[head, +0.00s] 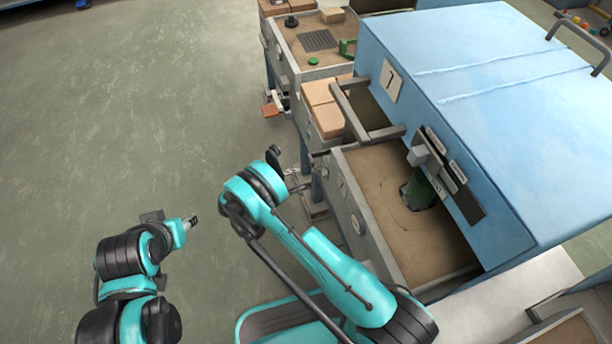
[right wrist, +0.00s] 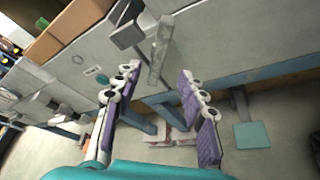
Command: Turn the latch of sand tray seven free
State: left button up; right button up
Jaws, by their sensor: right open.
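Sand tray seven (head: 352,212) is a grey open box of brown sand, partly under a blue hood marked 7 (head: 391,80). A pale upright bar, which looks like its latch (right wrist: 160,52), stands out from the grey wall in the right wrist view. My right gripper (right wrist: 160,80) is open, its two purple-padded fingers spread below and either side of this bar, with nothing visible held between them. In the head view my right gripper (head: 297,180) is beside the tray's outer wall. My left gripper (head: 190,222) is over the floor at left, its fingers too small to read.
A green cylindrical object (head: 420,192) stands in the sand. Brick-coloured blocks (head: 325,108) lie beyond the tray. A dark block-like handle (right wrist: 128,33) projects beside the bar. A bench (head: 320,60) stands farther back. The green floor (head: 130,110) at left is clear.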

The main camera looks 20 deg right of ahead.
jog(key=shift+v, duration=0.9)
